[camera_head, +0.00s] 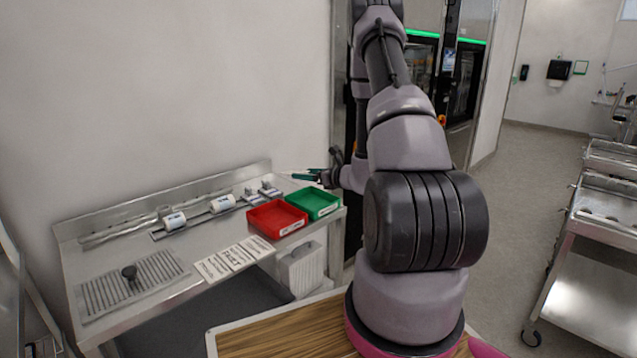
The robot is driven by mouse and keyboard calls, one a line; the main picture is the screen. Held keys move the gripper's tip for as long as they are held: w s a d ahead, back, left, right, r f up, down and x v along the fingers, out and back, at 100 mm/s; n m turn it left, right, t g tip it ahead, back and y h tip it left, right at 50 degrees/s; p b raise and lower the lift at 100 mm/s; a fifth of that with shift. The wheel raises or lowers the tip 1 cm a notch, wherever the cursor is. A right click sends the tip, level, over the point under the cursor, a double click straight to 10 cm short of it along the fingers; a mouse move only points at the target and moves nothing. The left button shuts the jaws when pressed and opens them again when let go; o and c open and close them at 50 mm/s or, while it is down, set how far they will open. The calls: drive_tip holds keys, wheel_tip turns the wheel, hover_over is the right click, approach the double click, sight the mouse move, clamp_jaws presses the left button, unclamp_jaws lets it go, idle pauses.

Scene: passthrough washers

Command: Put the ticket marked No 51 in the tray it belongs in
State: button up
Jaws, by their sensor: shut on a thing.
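My gripper (307,176) is at the far right end of the steel bench, above and behind the green tray (330,212). It is shut on a small, thin, pale thing that looks like a ticket (298,176); its marking is too small to read. The red tray (262,230) stands to the left of the green tray on the bench. Both trays have small white labels on their fronts, not legible here. The held thing is clear of both trays.
The steel bench (75,262) has a raised back edge, white rolls (222,203), small devices (268,190), a drain grid (130,285) and printed sheets (235,259) at its front. A wooden top (270,335) lies in front. A steel trolley (590,245) stands far right.

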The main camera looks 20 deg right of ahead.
drive_tip(key=shift+s+d+f+n+g+y, duration=0.3)
drive_tip(key=shift+s+d+f, duration=0.45)
drive_tip(key=shift+f, duration=0.3)
drive_tip(key=shift+s+d+f+n+g+y, duration=0.15)
drive_tip(key=shift+s+d+f+g, duration=0.3)
drive_tip(key=shift+s+d+f, duration=0.5)
drive_tip(key=shift+s+d+f+n+g+y, duration=0.3)
drive_tip(key=shift+s+d+f, duration=0.3)
drive_tip(key=shift+f, duration=0.55)
